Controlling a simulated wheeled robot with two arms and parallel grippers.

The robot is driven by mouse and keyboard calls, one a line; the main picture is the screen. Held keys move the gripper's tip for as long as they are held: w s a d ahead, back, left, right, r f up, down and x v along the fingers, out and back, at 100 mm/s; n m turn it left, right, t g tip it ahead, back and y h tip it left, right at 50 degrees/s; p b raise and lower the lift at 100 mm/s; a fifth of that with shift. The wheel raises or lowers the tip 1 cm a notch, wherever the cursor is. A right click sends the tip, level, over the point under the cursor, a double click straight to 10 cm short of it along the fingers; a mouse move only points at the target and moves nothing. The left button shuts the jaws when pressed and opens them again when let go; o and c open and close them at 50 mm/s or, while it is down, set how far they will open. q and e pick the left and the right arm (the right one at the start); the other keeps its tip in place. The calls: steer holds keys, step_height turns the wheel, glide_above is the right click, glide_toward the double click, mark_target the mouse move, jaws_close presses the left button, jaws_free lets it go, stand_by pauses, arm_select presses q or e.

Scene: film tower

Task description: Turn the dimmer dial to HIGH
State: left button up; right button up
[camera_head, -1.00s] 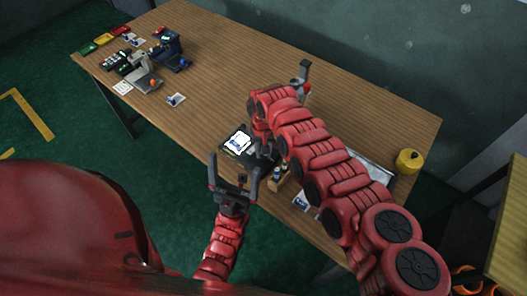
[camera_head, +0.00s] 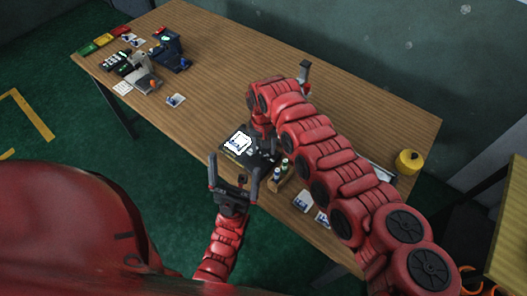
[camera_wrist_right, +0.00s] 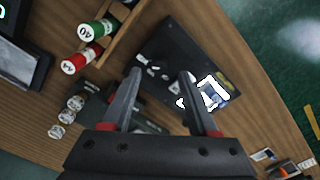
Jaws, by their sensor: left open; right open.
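A black box with a lit white panel (camera_head: 237,142) lies at the table's front edge in the head view. In the right wrist view, the black box (camera_wrist_right: 165,48) lies beyond my fingers, with small white markings and the bright panel at its right end. I cannot make out the dimmer dial or its setting. My right gripper (camera_wrist_right: 160,75) is open and empty, its fingers pointing toward the box; in the head view my right arm mostly hides it. My left gripper (camera_head: 234,168) is open and empty in front of the table edge, near the box.
A wooden rack (camera_head: 282,178) with bottles stands right of the box. A yellow container (camera_head: 408,161) is at the table's right end.

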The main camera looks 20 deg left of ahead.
mark_target(264, 155)
step_height(264, 155, up, 15)
steer(key=b, duration=0.3)
steer(key=shift+f, duration=0.2)
